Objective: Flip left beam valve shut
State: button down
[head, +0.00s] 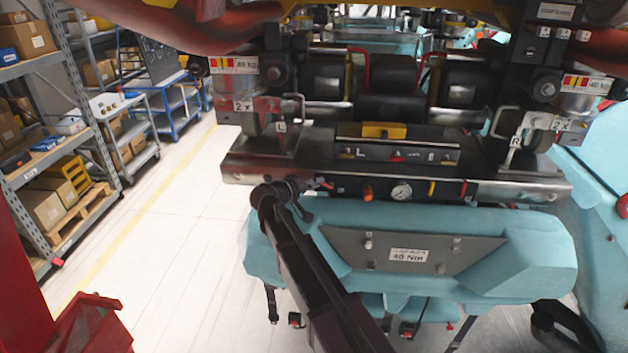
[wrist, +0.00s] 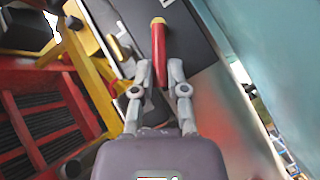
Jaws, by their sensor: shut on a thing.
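In the wrist view, a red lever handle (wrist: 159,48) with a pale yellow tip stands between the fingers of my gripper (wrist: 159,72). My gripper is shut on this handle near its lower part, and the tip sticks out beyond the fingers. The valve body under the handle is hidden. In the head view, my dark arm reaches up to the left part of the metal beam (head: 520,190). A small red piece (head: 326,184) shows on the beam just right of my wrist; I cannot tell if it is the held handle. My fingers are hidden there.
The beam front carries an orange knob (head: 368,192), a pressure gauge (head: 401,192), a yellow lever (head: 431,188) and a red lever (head: 463,188). A teal padded cover (head: 540,255) lies below. Shelving (head: 60,130) and open floor (head: 170,240) are left.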

jog(key=c, duration=0.7)
grip_release()
jog(key=shift+o, duration=0.2)
jog(key=shift+s+f, duration=0.1)
jog(key=shift+s, duration=0.05)
